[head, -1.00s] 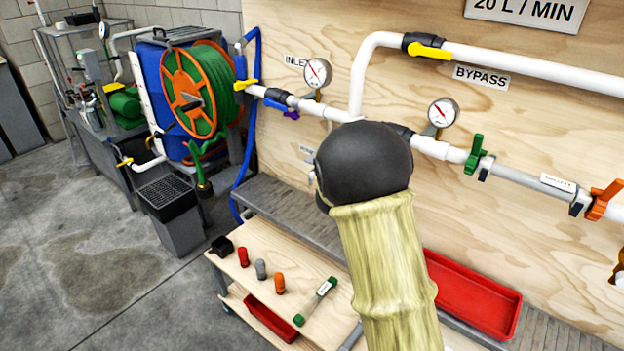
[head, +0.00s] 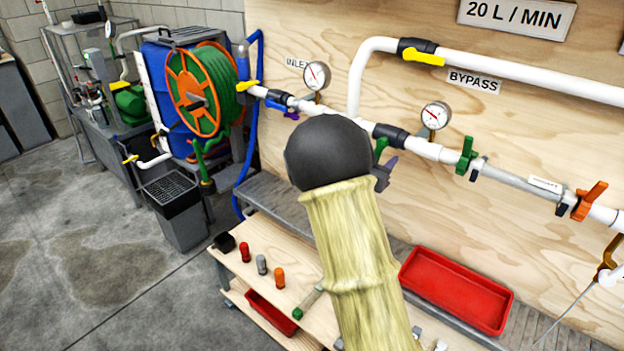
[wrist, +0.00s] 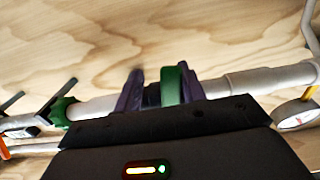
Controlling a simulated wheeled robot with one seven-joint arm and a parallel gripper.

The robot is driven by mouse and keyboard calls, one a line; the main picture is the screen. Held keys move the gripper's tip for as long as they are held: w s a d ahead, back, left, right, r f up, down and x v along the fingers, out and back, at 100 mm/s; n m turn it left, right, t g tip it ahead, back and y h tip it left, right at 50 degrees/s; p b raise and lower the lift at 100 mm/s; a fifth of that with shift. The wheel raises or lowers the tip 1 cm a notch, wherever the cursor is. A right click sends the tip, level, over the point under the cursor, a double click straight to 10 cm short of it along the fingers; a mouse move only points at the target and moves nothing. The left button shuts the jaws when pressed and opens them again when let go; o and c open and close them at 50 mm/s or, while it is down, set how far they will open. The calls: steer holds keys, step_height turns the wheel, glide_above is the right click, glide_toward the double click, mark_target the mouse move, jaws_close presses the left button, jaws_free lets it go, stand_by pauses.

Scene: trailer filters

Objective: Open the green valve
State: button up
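A green valve handle (head: 380,148) sits on the black valve body of the white pipe, just right of my forearm's black joint. In the wrist view the green handle (wrist: 171,84) stands upright between the two purple fingers of my gripper (wrist: 162,90). The fingers are apart, with a gap on the left and the right finger close beside or touching the handle; I cannot tell which. In the head view my gripper (head: 383,172) is mostly hidden behind the black joint. A second green handle (head: 466,158) is further right on the same pipe.
An orange handle (head: 588,201) lies further right on the pipe. A gauge (head: 435,115) and the bypass pipe with its yellow handle (head: 424,57) are above. A red tray (head: 457,289) rests below. A hose reel (head: 203,90) stands at left.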

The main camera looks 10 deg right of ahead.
steer(key=v, duration=1.8)
steer(key=w+a+r+n+y+p, duration=0.2)
steer(key=a+r+n+y+p, duration=0.25)
steer(key=y+p, duration=0.6)
steer(key=s+a+r+n+g+y+p, duration=0.2)
steer(key=s+r+n+g+y+p, duration=0.2)
steer(key=s+p, duration=0.5)
steer(key=shift+s+r+g+p, duration=0.3)
steer(key=shift+s+r, duration=0.1)
steer(key=shift+r, duration=0.45)
steer(key=shift+a, duration=0.1)
